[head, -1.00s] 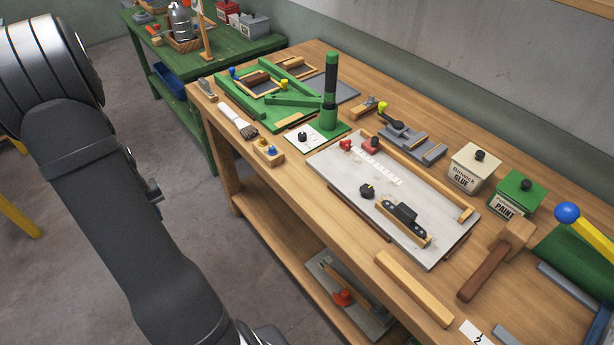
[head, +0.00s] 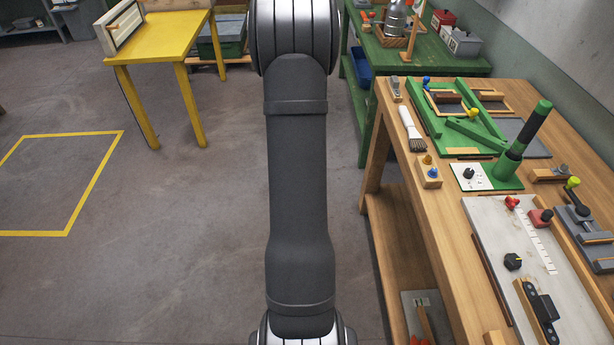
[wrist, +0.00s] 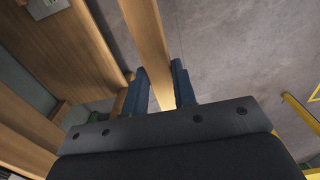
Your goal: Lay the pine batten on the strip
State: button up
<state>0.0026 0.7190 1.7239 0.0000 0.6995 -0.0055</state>
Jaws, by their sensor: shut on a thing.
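In the wrist view my gripper (wrist: 160,68) is shut on a long pale wooden bar, which looks like the pine batten (wrist: 147,28). The batten runs between the two dark blue fingers and out of the top of the picture, with floor behind it. The gripper and the held batten do not show in the head view, where only my arm is seen. A white strip with tick marks (head: 534,238) lies on the grey board on the bench at right. I cannot tell whether it is the task's strip.
The wooden bench (head: 447,220) fills the right, with the grey board (head: 500,235), a green fixture (head: 513,158), a brush (head: 411,128) and a black clamp-like piece (head: 541,312). A pale wood end (head: 493,338) shows at the bottom. A yellow table (head: 160,38) stands behind; floor between is clear.

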jog(key=w+d+r+n, duration=0.1)
jog(key=w+d+r, duration=0.25)
jog(key=d, duration=0.55)
jog(key=w+d+r+n, duration=0.1)
jog(key=w+d+r, duration=0.25)
jog(key=d, duration=0.55)
jog(key=s+d+r+n, duration=0.1)
jog(key=s+d+r, duration=0.1)
jog(key=d+r, duration=0.5)
jog(key=s+d+r+n, duration=0.1)
jog(key=s+d+r, duration=0.15)
jog(key=d, duration=0.85)
jog(key=m, duration=0.4)
send_near(579, 294)
jog(key=shift+f, duration=2.4)
